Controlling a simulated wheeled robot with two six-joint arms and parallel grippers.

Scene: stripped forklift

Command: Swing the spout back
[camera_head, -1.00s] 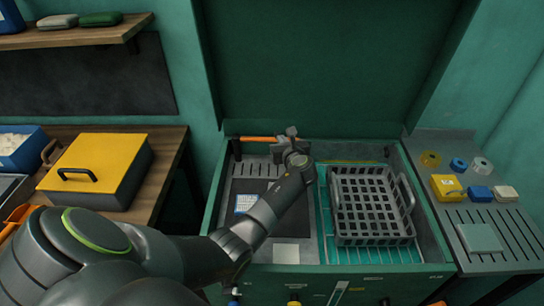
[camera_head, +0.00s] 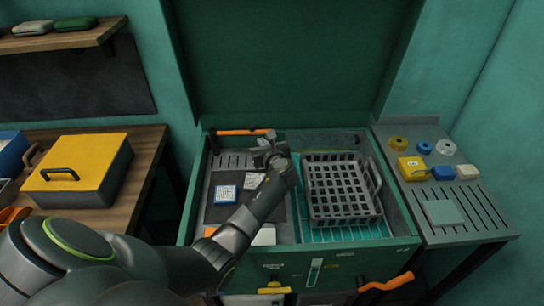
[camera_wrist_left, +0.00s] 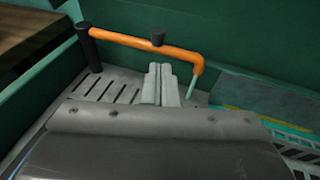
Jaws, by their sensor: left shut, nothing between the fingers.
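The spout is an orange pipe (camera_head: 240,132) along the back left edge of the green basin unit. In the left wrist view the orange spout (camera_wrist_left: 150,45) runs right from a black post (camera_wrist_left: 88,48), carries a black knob, and bends down to a pale green tip (camera_wrist_left: 193,86). My left gripper (camera_head: 268,150) is just in front of the spout's right part in the head view. In the left wrist view its fingers (camera_wrist_left: 161,84) are together and empty, below the pipe and left of the tip. Whether they touch the spout is unclear. My right gripper is not in view.
A grey basket (camera_head: 342,188) stands in the basin's right half. A green raised lid (camera_head: 290,60) rises behind. A side shelf (camera_head: 455,215) with small items is at right. A yellow box (camera_head: 78,170) stands on the left table. An orange handle (camera_head: 386,283) sticks out in front.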

